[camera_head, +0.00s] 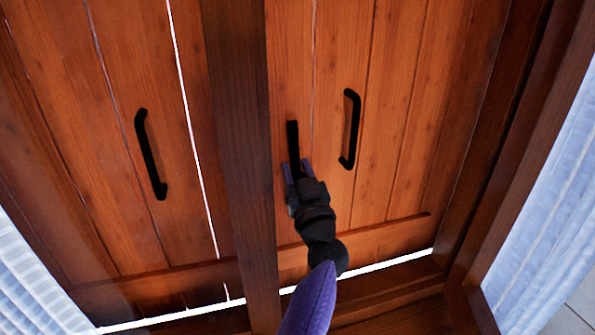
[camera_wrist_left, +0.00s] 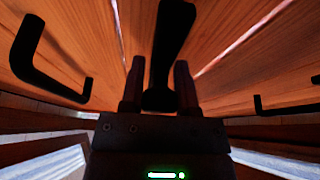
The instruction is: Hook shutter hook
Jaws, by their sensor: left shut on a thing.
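The black shutter hook (camera_head: 293,140) is a straight dark bar that points up in front of the right wooden shutter (camera_head: 400,110). My left gripper (camera_head: 298,172) is shut on its lower end. The hook also shows in the left wrist view (camera_wrist_left: 172,40), rising from between the two fingers of the gripper (camera_wrist_left: 158,80). The left shutter (camera_head: 70,130) is across the dark post. I cannot make out a catch for the hook, nor whether its upper end touches anything. My right gripper is not in view.
A black handle (camera_head: 350,130) stands just right of the hook, and another (camera_head: 150,155) is on the left shutter. A dark vertical post (camera_head: 240,150) runs close left of my gripper. Pale curtains hang at the left (camera_head: 30,280) and right (camera_head: 535,210).

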